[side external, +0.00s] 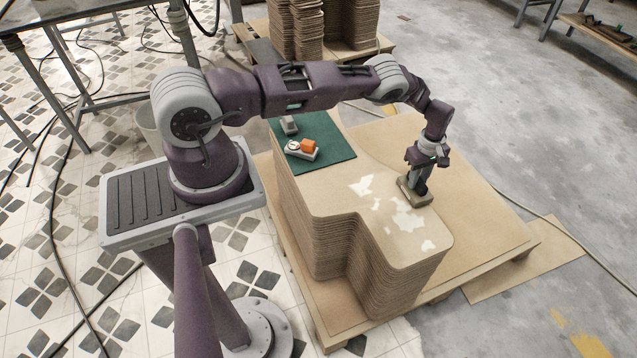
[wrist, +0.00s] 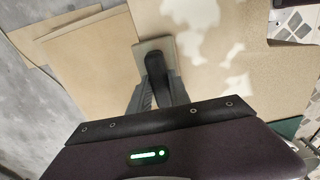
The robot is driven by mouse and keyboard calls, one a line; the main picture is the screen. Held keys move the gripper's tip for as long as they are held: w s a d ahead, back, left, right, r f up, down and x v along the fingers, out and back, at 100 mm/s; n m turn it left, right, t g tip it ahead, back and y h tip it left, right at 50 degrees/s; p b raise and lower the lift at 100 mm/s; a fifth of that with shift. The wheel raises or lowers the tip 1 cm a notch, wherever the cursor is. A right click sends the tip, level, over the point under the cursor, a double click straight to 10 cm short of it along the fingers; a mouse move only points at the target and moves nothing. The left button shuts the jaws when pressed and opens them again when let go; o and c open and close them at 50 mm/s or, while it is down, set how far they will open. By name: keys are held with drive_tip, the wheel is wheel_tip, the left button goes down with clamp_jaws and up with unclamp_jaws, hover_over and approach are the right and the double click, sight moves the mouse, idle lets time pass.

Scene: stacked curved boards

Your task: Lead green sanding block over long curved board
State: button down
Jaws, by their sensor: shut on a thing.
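The long curved board (side external: 330,195) is the top sheet of a tall brown stack on a pallet. Its tan face carries several ragged whitish patches (side external: 405,218). The sanding block (side external: 414,195) looks grey-tan with a faint green tint, with a dark handle. My gripper (side external: 417,184) is shut on it from above. The block appears to rest on the board at its right edge, beside the patches. In the wrist view the block (wrist: 147,44) shows ahead of my gripper (wrist: 157,88), its dark grip between the fingers. The block's underside is hidden.
A green mat (side external: 335,165) on the stack's far left part holds an orange-topped item (side external: 307,147) and a small grey block (side external: 289,125). The pallet (side external: 480,225) is bare to the right. More stacked boards (side external: 340,25) stand behind.

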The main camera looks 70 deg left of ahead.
drive_tip(key=shift+s+a, duration=0.1)
drive_tip(key=shift+a, duration=1.1)
drive_tip(key=shift+s+a+f, duration=0.1)
drive_tip(key=shift+a+f, duration=0.05)
drive_tip(key=shift+a, duration=1.5)
drive_tip(key=shift+a, duration=0.1)
drive_tip(key=shift+s+a, duration=0.5)
drive_tip(key=shift+a, duration=0.3)
drive_tip(key=shift+s+a, duration=0.5)
drive_tip(key=shift+a, duration=0.3)
